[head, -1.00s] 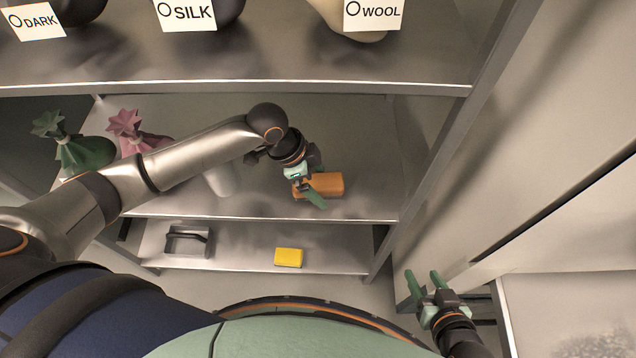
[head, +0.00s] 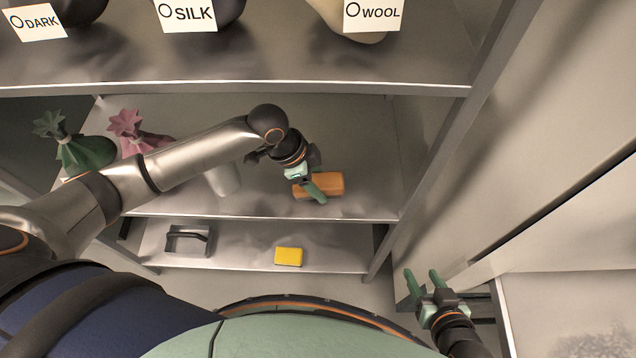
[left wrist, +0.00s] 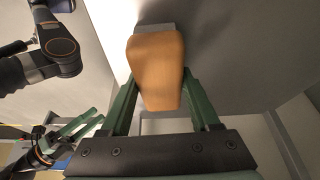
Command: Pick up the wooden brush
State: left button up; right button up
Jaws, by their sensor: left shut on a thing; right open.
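The wooden brush (head: 328,184) is an orange-brown block on the middle shelf, near its front edge, in the head view. In the left wrist view the brush (left wrist: 156,70) sits between the two green fingers, with a grey part showing at its far end. My left gripper (head: 314,188) is shut on the brush. Whether the brush touches the shelf I cannot tell. My right gripper (head: 424,280) is open and empty, low at the right beside the shelf unit.
A white cylinder (head: 224,180), a pink bag (head: 134,135) and a green bag (head: 82,153) stand left on the middle shelf (head: 350,130). A yellow block (head: 289,257) and a grey handled object (head: 187,241) lie on the lower shelf. A post bounds the right side.

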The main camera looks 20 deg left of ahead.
aim_at(326, 179)
pick_arm(q)
jog(key=c, duration=0.5)
jog(key=shift+c, duration=0.2)
jog(key=shift+w+r+b, duration=0.1)
jog(key=shift+r+b, duration=0.1)
jog(key=shift+b, duration=0.25)
notch_tip(326, 179, up, 4)
jog(key=shift+r+p, duration=0.2)
jog(key=shift+p, duration=0.75)
jog(key=s+d+p, duration=0.1)
jog(key=s+d, duration=0.1)
jog(key=s, duration=0.6)
jog(key=s+d+p, duration=0.1)
jog(key=s+d, duration=0.2)
jog(key=s, duration=0.6)
jog(key=shift+s+f, duration=0.25)
jog(key=shift+f, duration=0.15)
